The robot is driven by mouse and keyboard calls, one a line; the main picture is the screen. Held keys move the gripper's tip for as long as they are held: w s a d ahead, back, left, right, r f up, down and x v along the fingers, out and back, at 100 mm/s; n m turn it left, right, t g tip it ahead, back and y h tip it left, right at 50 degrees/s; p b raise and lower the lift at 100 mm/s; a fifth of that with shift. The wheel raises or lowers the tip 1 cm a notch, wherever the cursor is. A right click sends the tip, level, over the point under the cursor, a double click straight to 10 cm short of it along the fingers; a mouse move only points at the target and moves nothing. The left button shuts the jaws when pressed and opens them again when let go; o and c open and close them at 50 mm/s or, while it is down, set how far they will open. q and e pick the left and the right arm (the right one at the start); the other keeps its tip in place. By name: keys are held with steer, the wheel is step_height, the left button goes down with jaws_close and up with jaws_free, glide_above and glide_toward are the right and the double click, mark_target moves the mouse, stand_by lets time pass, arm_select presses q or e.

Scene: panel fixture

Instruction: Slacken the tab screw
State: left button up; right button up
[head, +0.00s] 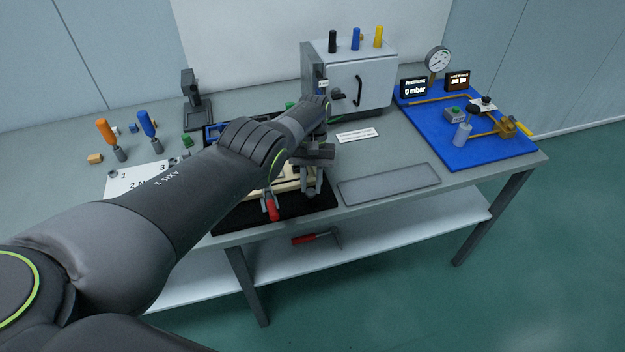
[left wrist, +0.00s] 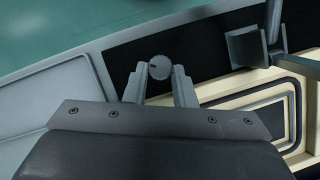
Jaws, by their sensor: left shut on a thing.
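The tab screw (left wrist: 160,67) shows in the left wrist view as a round grey head with a dark mark on it. My left gripper (left wrist: 158,80) is shut on it, one finger on each side. Beside it, the cream panel fixture (left wrist: 220,90) with dark edging lies on a black base. In the head view my left gripper (head: 313,178) points down at the right end of the fixture (head: 287,186). My arm hides much of the fixture there, and the screw cannot be made out. My right gripper is in neither view.
A red-handled clamp (head: 271,209) stands at the fixture's front. A grey mat (head: 390,184) lies empty to the right. A grey cabinet (head: 375,85) stands behind, and a blue board (head: 450,145) with a gauge is at far right. Orange and blue screwdrivers (head: 149,126) stand at left.

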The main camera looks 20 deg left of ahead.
arm_select(q)
steer(key=n+p, duration=0.1)
steer(key=n+h+p, duration=0.1)
steer(key=n+p, duration=0.1)
steer(key=shift+s+a+r+n, duration=0.15)
steer(key=shift+a+r+n, duration=0.1)
steer(key=shift+n, duration=0.15)
steer(key=n+p, duration=0.2)
steer(key=n+t+h+p, duration=0.1)
steer(key=n+p, duration=0.1)
steer(key=shift+s+a+t+h, duration=0.15)
steer(key=shift+t+h, duration=0.15)
steer(key=shift+s+f+n+t+h+p, duration=0.15)
steer(key=shift+n+t+p, duration=0.1)
steer(key=shift+n+p, duration=0.5)
steer(key=shift+w+f+n+t+h+p, duration=0.15)
steer(key=shift+n+t+p, duration=0.1)
steer(key=shift+n+p, duration=0.45)
steer(key=shift+s, duration=0.1)
steer(key=o, duration=1)
steer(key=shift+a+r, duration=0.1)
